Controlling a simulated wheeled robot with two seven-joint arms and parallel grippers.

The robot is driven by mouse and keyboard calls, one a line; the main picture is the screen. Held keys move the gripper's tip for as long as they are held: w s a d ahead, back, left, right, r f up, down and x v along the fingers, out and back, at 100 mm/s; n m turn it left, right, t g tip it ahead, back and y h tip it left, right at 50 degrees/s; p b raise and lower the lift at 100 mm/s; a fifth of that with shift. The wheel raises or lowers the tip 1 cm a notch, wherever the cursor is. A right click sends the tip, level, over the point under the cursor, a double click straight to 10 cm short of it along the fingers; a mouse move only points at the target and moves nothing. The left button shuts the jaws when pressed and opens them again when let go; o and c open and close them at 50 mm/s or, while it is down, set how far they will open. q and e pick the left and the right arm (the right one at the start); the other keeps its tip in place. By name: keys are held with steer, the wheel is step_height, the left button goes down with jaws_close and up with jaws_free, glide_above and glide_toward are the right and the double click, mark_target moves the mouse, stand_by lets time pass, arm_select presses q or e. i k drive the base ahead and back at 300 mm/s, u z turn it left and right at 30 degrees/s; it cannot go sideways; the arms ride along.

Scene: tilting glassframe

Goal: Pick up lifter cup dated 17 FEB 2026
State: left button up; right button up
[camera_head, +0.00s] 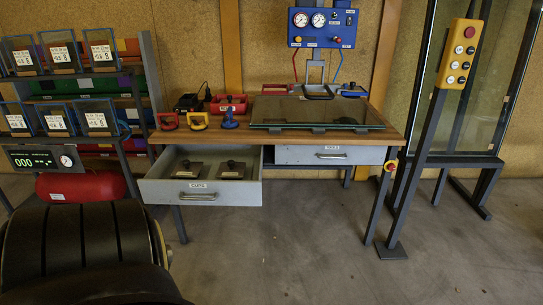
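An open drawer labelled CUPS (200,196) under the workbench holds two dark lifter cups on tan bases, a left one (187,166) and a right one (232,168). Red (168,121), yellow (197,121) and blue (230,120) cup-like items stand on the bench top at its left. No date can be read on any cup at this size, so I cannot tell which is dated 17 FEB 2026. Neither of my gripper fingertips shows in the head view.
The workbench (350,140) carries a glass pane (315,112) and red bins. A second drawer (330,155) is closed. A rack of labelled glass samples (62,56) stands left. A yellow button box (460,53) on a post stands right.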

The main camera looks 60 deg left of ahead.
mark_target(231, 171)
steer(key=i, duration=2.8)
steer(key=u, duration=2.2)
